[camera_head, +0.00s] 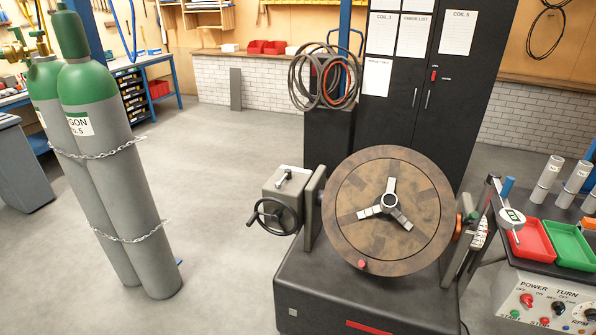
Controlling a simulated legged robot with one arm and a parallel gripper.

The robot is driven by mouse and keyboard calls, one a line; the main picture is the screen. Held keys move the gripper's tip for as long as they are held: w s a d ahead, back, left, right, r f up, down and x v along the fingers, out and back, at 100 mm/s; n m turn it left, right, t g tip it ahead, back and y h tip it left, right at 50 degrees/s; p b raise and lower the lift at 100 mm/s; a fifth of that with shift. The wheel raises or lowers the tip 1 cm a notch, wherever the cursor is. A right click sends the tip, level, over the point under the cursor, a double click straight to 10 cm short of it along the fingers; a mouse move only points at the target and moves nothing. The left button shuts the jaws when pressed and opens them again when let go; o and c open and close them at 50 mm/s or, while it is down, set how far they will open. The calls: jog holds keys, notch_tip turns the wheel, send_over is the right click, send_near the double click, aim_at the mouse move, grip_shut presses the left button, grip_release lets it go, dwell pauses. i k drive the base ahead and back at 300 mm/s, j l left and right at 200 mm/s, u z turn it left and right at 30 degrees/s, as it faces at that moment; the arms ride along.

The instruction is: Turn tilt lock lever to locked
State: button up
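A positioner with a round brown disc table (350,205) stands on a dark base (350,300) in the front middle. A grey gearbox (282,190) sits at its left, with a black handwheel (272,217) on its side. A short silver lever (285,178) stands tilted on top of the gearbox. At the right of the disc are an orange part (458,228) and a small white marked plate (480,234). No label shows which part is the tilt lock lever, and I cannot tell its lock state. My gripper is not in view.
Two chained green-topped gas cylinders (115,170) stand at the left. A bench with red (520,238) and green (570,245) trays and a control panel is at right. Floor between cylinders and positioner is clear.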

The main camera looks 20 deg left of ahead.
aim_at(288, 175)
jog(key=i+j, duration=0.15)
jog(key=j, duration=0.2)
jog(key=i+j+z, duration=0.15)
jog(key=j, duration=0.25)
jog(key=i+j, duration=0.2)
jog(key=j, duration=0.2)
jog(key=i+j+z, duration=0.1)
jog(key=j, duration=0.25)
jog(key=i+j+z, duration=0.1)
jog(key=j, duration=0.3)
jog(key=i+j, duration=0.2)
jog(key=j, duration=0.25)
jog(key=i+j+z, duration=0.1)
jog(key=j, duration=0.3)
jog(key=i+j+z, duration=0.1)
jog(key=j, duration=0.3)
